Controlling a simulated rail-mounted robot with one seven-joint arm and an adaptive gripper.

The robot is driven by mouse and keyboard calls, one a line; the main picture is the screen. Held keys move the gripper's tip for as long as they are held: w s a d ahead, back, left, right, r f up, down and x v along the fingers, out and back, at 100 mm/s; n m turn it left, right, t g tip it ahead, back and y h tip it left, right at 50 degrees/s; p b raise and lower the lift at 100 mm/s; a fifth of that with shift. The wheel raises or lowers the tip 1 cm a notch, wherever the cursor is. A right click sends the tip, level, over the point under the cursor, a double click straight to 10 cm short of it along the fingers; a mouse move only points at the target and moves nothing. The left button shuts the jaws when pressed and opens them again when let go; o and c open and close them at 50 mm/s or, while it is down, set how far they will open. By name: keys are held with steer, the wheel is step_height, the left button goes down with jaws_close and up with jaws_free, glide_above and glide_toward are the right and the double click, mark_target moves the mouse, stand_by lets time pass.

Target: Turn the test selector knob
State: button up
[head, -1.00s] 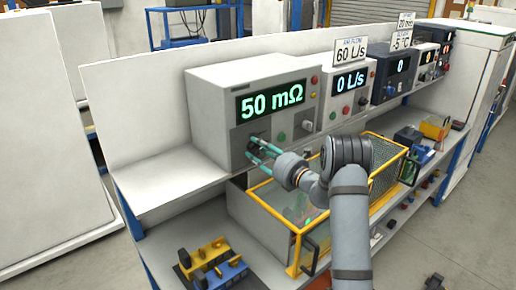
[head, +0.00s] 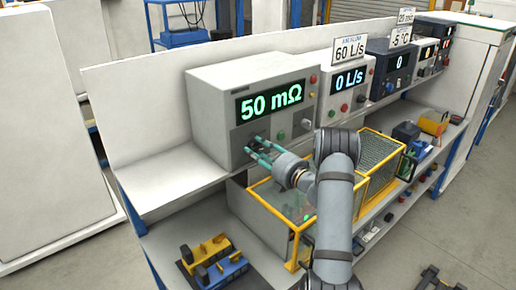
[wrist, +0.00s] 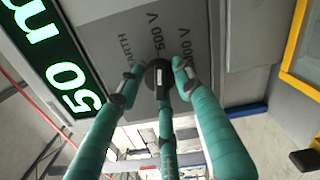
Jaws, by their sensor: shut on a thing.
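The test selector knob (wrist: 157,70) is a dark round knob on a grey panel of the left tester (head: 215,95), whose display (head: 270,101) reads "50 mΩ" in green. Labels "EARTH" and "500 V" are printed around the knob in the wrist view. My gripper (head: 256,148) has teal fingers and is at this panel. In the wrist view my gripper (wrist: 158,82) has its fingertips closed around the knob, one at each side and a third below. The fingers partly hide the knob, and its exact pointer direction is hard to tell.
A second tester reading "0 L/s" (head: 349,82) stands to the right. A yellow-framed cage (head: 296,228) is below my arm. The shelf left of the tester (head: 160,170) is clear.

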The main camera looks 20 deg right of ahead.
steer(key=shift+s+a+f, duration=0.1)
steer(key=shift+a+f, duration=0.2)
steer(key=shift+f, duration=0.15)
steer(key=o, duration=1.1)
steer(key=shift+r, duration=0.2)
steer(key=shift+o, duration=0.2)
steer(key=shift+d, duration=0.1)
steer(key=shift+r, duration=0.1)
steer(key=v, duration=1.2)
